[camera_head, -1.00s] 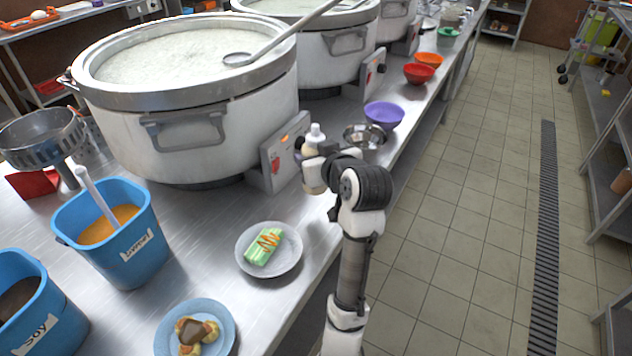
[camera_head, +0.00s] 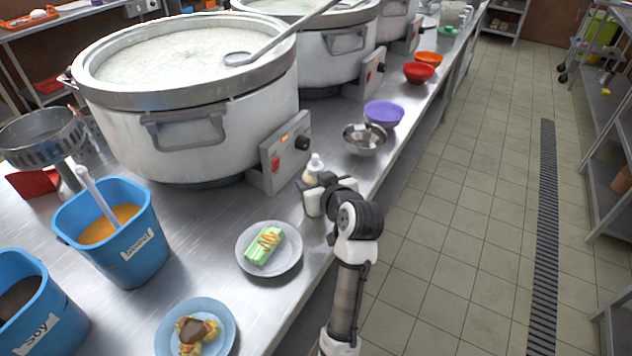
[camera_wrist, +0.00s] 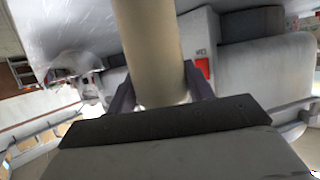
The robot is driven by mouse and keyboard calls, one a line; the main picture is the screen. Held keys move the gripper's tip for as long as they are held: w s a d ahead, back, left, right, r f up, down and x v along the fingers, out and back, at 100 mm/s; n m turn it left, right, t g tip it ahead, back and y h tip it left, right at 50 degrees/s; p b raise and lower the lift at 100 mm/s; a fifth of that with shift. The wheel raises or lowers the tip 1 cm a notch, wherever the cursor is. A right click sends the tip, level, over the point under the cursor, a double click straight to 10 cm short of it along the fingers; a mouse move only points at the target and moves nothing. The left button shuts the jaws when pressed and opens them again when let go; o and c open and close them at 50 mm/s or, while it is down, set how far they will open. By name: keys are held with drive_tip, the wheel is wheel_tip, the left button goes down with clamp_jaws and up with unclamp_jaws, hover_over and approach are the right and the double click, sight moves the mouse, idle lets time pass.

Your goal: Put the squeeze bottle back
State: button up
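The squeeze bottle (camera_head: 313,167), cream with a pale nozzle, is upright near the counter's front edge, in front of the first stockpot's control box. My gripper (camera_head: 318,194) is around its body and hides its lower part. I cannot tell whether its base touches the counter. In the wrist view, the bottle (camera_wrist: 148,45) is a beige cylinder between the two dark fingers of my gripper (camera_wrist: 160,92), which close on its sides.
A plate with a green, orange-striped food (camera_head: 265,246) lies nearer on the steel counter. A metal bowl (camera_head: 364,139) and a purple bowl (camera_head: 384,113) stand beyond the bottle. The large stockpot (camera_head: 185,115) and its control box (camera_head: 286,150) stand behind left.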

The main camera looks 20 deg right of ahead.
drive_tip(key=o, duration=0.4)
drive_tip(key=shift+r, duration=0.2)
drive_tip(key=b+v, duration=0.1)
drive_tip(key=v, duration=1.1)
drive_tip(key=shift+f, duration=0.1)
